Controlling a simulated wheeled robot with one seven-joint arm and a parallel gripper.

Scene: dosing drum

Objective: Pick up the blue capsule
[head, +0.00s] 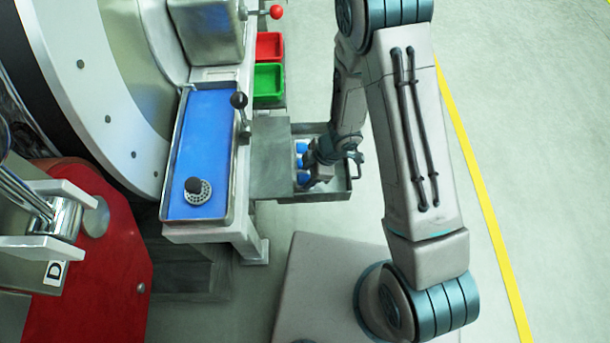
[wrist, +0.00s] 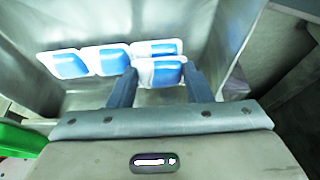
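Several blue-and-white capsules lie in a grey metal tray (head: 330,194). In the wrist view, one blue capsule (wrist: 168,73) is between the fingertips of my gripper (wrist: 160,70), with a finger on either side. The fingers are apart, and I cannot tell whether they touch its sides. Other capsules lie beyond it and to the left, such as the left one (wrist: 70,65) and the middle one (wrist: 113,60). In the head view, my gripper (head: 313,175) reaches down into the tray and partly hides the capsules.
A green bin (head: 268,80) and a red bin (head: 269,46) stand behind the tray. A blue-lined tray (head: 207,130) with a dark-knobbed round part (head: 198,190) is to the left, beside the large drum. The tray walls are close around my gripper.

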